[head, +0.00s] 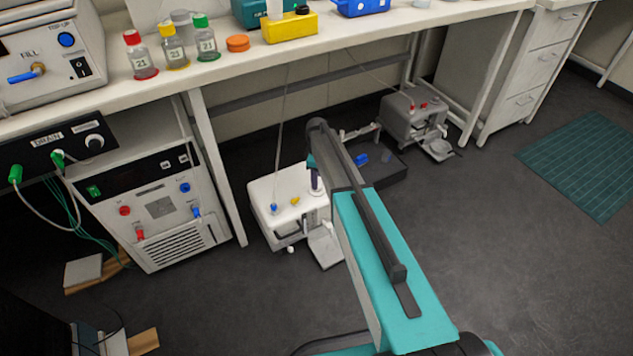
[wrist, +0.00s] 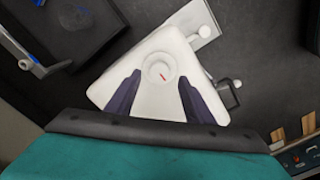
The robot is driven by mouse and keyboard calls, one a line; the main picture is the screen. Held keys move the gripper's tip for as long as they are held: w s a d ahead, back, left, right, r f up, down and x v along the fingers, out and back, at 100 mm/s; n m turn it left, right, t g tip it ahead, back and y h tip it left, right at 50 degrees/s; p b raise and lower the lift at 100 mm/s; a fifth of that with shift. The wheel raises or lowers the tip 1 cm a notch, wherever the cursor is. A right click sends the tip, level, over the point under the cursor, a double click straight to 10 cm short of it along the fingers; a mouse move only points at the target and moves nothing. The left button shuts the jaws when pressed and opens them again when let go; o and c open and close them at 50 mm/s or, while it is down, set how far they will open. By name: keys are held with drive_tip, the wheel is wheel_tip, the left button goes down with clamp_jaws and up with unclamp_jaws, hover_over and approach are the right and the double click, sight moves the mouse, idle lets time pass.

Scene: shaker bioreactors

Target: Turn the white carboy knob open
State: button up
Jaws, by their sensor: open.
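The white carboy (head: 268,190) stands on the floor under the bench in the head view, with a small blue cap and a yellow cap on top. In the wrist view the white carboy (wrist: 112,88) lies below my gripper. A round white knob (wrist: 152,70) with a short red mark shows on its top. My gripper (wrist: 159,77) is open, with its two dark purple fingers on either side of the knob in the picture. I cannot tell their height above it or whether they touch it. In the head view my arm hides part of the carboy and the knob.
A dark tray (head: 385,180) with a blue item lies behind my arm. A grey carboy (head: 405,125) with red caps stands farther back. A white machine (head: 160,235) stands at left. The bench edge (head: 370,50) runs above.

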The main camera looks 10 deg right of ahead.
wheel_tip(320, 180, up, 10)
drive_tip(key=shift+p, duration=0.4)
drive_tip(key=shift+s+f, duration=0.1)
drive_tip(key=shift+f, duration=0.05)
idle(0.3)
drive_tip(key=s+f+m+g, duration=0.1)
drive_tip(key=s+f+m, duration=0.1)
drive_tip(key=s+f, duration=0.55)
drive_tip(key=s+f+m, duration=0.2)
drive_tip(key=s+f, duration=0.2)
drive_tip(key=s, duration=0.6)
drive_tip(key=s+f+m+g, duration=0.1)
drive_tip(key=s+f+m, duration=0.1)
drive_tip(key=s+f, duration=0.45)
drive_tip(key=s+f+m+g, duration=0.1)
drive_tip(key=s+f+m, duration=0.15)
drive_tip(key=s, duration=1.15)
drive_tip(key=s+f+m+g, duration=0.1)
drive_tip(key=s+m, duration=0.3)
drive_tip(key=s, duration=1)
wheel_tip(320, 180, up, 13)
drive_tip(key=s+g+p, duration=0.1)
drive_tip(key=s+p, duration=0.1)
drive_tip(key=p, duration=1)
drive_tip(key=shift+s+p, duration=0.2)
drive_tip(key=shift+p, duration=0.1)
